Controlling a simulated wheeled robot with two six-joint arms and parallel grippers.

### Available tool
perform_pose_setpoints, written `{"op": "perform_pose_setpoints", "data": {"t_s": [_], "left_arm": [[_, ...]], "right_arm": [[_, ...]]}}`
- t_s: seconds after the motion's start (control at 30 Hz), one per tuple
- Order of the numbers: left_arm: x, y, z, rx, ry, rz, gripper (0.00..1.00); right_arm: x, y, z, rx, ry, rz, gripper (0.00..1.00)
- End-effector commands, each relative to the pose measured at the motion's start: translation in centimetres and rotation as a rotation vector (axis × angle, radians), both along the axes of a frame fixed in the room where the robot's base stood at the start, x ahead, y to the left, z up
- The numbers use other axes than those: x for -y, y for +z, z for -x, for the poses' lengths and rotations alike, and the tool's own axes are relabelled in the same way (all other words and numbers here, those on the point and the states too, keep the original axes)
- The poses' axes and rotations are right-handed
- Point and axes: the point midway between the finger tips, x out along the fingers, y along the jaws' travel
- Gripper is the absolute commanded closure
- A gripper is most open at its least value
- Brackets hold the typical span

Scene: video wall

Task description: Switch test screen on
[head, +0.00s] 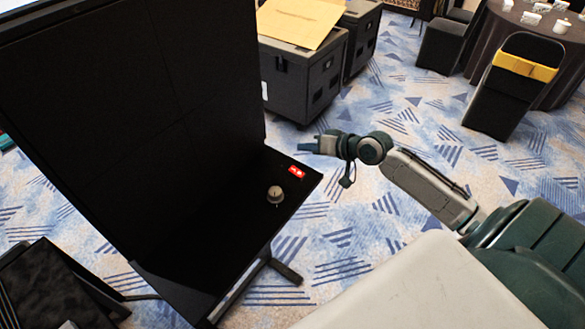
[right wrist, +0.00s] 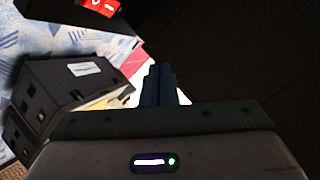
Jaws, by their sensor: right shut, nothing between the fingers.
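The test screen (head: 130,90) is a tall black panel at the left of the head view, and its face is dark. A black ledge (head: 235,245) juts out from its foot. On the ledge are a small red rocker switch (head: 297,172) with white marks and a round grey knob (head: 275,194). The switch also shows at the top edge of the right wrist view (right wrist: 100,6), partly cut off. My right gripper (head: 308,146) is shut and empty, beyond the switch in the head view and apart from it. Its closed fingers show in the right wrist view (right wrist: 162,86).
Black flight cases (head: 303,78) stand behind the screen, one with a cardboard sheet (head: 300,20) on top. A covered chair with a yellow band (head: 525,66) and a round table (head: 530,30) are at the upper right. Patterned carpet (head: 400,120) lies open between them.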

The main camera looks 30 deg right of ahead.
Motion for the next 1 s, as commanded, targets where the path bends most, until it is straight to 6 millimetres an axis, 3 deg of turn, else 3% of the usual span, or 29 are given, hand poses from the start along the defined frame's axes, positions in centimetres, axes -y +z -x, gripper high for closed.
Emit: {"op": "perform_pose_setpoints", "data": {"t_s": [0.27, 0.57, 0.77, 1.0], "left_arm": [[0.0, -2.5, 0.0, 0.000, 0.000, 0.000, 1.00], [0.1, -6.8, -0.1, 0.000, 0.000, 0.001, 1.00], [0.1, -8.0, -0.1, 0.001, 0.000, 0.001, 1.00], [0.1, -8.0, -0.1, 0.001, 0.000, 0.001, 1.00]], "right_arm": [[-0.2, -2.4, -0.6, 0.001, -0.001, 0.000, 1.00], [-0.8, -6.5, -1.7, 0.001, 0.000, -0.001, 1.00], [-1.0, -8.1, -2.3, 0.000, 0.000, 0.000, 1.00], [-1.0, -8.3, -2.5, 0.000, 0.000, 0.001, 1.00]]}}
